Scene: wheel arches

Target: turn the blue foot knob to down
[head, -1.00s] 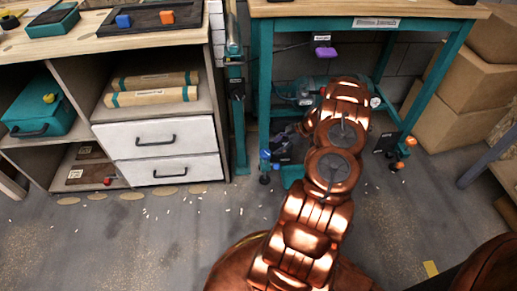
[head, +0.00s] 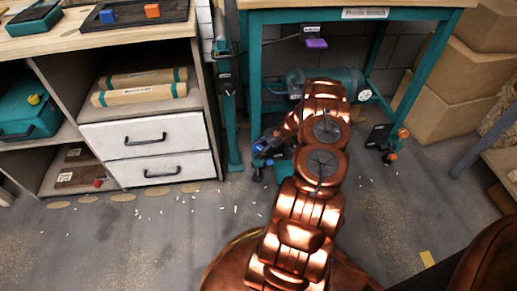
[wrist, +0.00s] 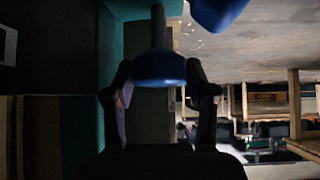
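The blue foot knob (wrist: 158,69) is in the middle of the wrist view, on a grey stem. The two dark fingers of my gripper (wrist: 160,92) stand on either side of it and appear to meet its edges, with no clear gap. In the head view my gripper (head: 272,143) is low at the foot of the workbench's left front leg, partly hidden by my copper arm. Blue shows beside it there, but the knob's setting cannot be read. A second blue shape (wrist: 216,12) shows at the top of the wrist view.
The workbench (head: 300,14) has teal legs. A purple handle (head: 316,43) hangs below its top, and a teal cylinder (head: 348,80) lies beneath. An orange knob (head: 403,133) is at the right leg's foot. White drawers (head: 150,150) stand left; cardboard boxes (head: 435,107) stand right.

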